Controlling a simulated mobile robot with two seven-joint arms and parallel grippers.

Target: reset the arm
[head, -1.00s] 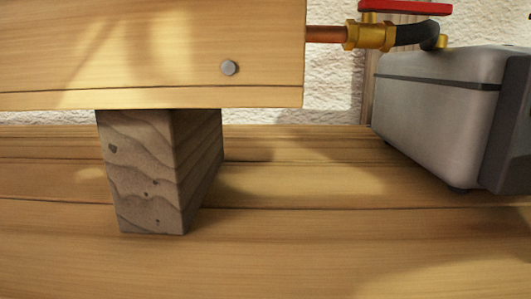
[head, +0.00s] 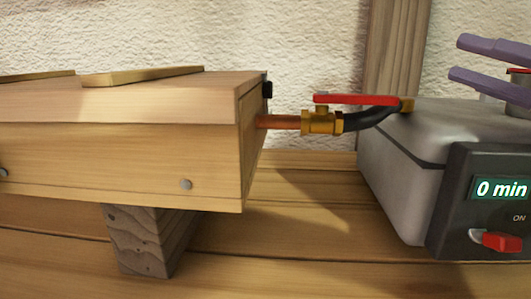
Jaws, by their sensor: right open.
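My right gripper (head: 461,59) shows at the upper right as two purple fingers pointing left. They are apart with a gap between them, and they hold nothing that I can see. They are above the grey box-shaped unit (head: 396,175), in front of the pale wall. The rest of the right arm is outside the picture. My left gripper is not in view.
The unit's dark front has a display (head: 501,188) reading "0 min" and a red switch (head: 500,241) near "ON". A brass valve (head: 322,122) with a red lever (head: 356,99) joins it to a wooden box (head: 120,155) on a block (head: 145,240).

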